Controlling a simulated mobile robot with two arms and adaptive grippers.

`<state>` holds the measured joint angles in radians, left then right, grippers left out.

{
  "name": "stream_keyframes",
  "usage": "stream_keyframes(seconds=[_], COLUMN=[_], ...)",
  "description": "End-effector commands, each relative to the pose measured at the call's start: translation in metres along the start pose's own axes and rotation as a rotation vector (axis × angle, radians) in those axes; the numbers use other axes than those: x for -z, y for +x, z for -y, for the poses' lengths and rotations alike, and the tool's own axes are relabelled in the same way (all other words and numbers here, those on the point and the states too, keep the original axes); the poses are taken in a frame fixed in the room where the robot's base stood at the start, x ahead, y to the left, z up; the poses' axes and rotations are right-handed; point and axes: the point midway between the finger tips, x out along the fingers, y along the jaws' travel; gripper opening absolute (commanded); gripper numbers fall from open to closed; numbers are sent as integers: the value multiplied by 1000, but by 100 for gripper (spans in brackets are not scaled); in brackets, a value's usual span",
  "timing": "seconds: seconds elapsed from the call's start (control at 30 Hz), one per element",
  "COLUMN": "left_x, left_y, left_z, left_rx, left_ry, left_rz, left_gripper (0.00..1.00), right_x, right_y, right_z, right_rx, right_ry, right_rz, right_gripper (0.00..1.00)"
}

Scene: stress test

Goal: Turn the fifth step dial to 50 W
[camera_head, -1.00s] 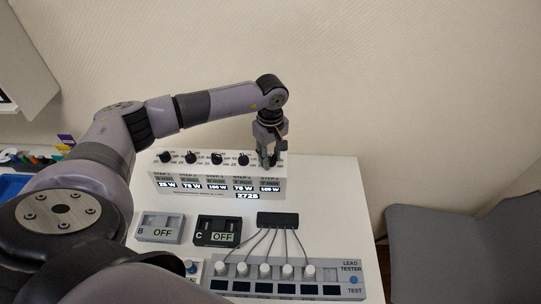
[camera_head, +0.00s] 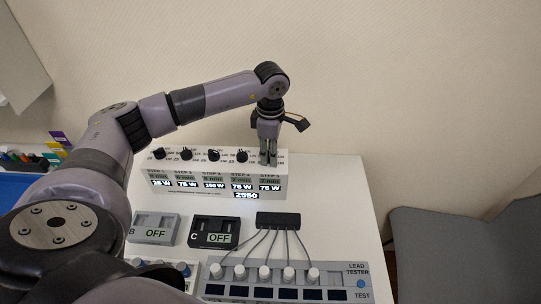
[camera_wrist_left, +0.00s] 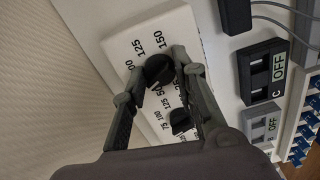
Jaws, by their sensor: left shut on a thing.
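The white stress-test box (camera_head: 215,198) stands at the back of the table with a row of black step dials along its top. My left gripper (camera_head: 269,161) points down at the right end of this row, shut on the fifth step dial, which its fingers hide in the head view. In the left wrist view the black fifth dial (camera_wrist_left: 159,70) sits between the fingers of the left gripper (camera_wrist_left: 168,76). The display under the fifth step (camera_head: 269,188) appears to read 75 W. The fourth dial (camera_head: 242,156) stands free just left of the gripper. My right gripper is out of view.
In front of the box are a grey unit B (camera_head: 155,229), a black unit C (camera_head: 214,231) reading OFF, and a black block (camera_head: 278,220) with cables to the lead tester (camera_head: 325,273). The table's right side is bare. A grey chair (camera_head: 455,250) stands right.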

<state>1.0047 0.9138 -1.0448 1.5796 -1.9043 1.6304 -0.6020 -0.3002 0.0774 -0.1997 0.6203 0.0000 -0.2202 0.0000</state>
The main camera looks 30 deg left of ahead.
Motion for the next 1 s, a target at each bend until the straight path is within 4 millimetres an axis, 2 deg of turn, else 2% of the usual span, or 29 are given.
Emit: stream_keyframes(seconds=[0.2,0.6,1.0], left_x=[0,0,0], left_y=[1,0,-1], left_z=[-1,-1,0], left_rx=[-3,-3,-2], left_ry=[-206,-543,-715], left_rz=[2,2,1], left_gripper=[0,0,0], right_x=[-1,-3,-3], right_y=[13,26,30], right_z=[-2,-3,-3], right_rx=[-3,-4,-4], right_ry=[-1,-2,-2], right_rz=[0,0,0], right_gripper=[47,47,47])
